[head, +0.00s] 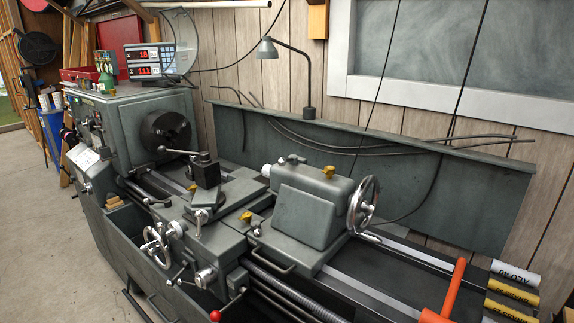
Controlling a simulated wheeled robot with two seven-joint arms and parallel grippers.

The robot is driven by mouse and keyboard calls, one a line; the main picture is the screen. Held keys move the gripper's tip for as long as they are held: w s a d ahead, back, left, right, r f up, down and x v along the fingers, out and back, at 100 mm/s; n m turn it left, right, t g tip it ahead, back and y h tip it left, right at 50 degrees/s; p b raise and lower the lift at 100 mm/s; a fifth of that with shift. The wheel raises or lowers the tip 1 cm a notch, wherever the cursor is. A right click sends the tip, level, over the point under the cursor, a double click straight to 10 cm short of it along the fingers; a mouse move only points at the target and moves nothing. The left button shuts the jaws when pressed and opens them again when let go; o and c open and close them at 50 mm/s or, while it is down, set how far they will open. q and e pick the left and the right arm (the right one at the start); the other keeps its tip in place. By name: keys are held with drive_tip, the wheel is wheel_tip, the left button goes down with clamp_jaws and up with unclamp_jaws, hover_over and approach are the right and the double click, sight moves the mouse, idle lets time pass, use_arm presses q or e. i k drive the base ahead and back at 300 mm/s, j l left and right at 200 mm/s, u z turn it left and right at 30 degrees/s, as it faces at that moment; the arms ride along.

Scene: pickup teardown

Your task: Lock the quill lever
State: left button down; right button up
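The grey lathe tailstock (311,208) sits on the bed in the middle of the view, with the quill (266,170) showing as a short pale cylinder at its left end. A small dark lever (293,159) stands on top of the tailstock near the quill. A yellow knob (329,172) is also on its top, further right. I cannot tell which of these is the quill lever, or whether it is locked. A spoked handwheel (363,203) is on the tailstock's right end. Neither of my grippers is in view.
The carriage with its tool post (206,171) stands left of the tailstock, with the chuck (166,134) beyond. An orange long-handled thing (453,291) is at the bed's right end, near labelled cylinders (510,292). A splash guard (400,185) and lamp (267,48) are behind. Floor is open at left.

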sight(292, 159)
drive_tip(key=i+j+z, duration=0.1)
drive_tip(key=j+z, duration=0.25)
drive_tip(key=j, duration=0.75)
drive_tip(key=j+z, duration=0.35)
drive_tip(key=j, duration=0.8)
drive_tip(key=k, duration=0.05)
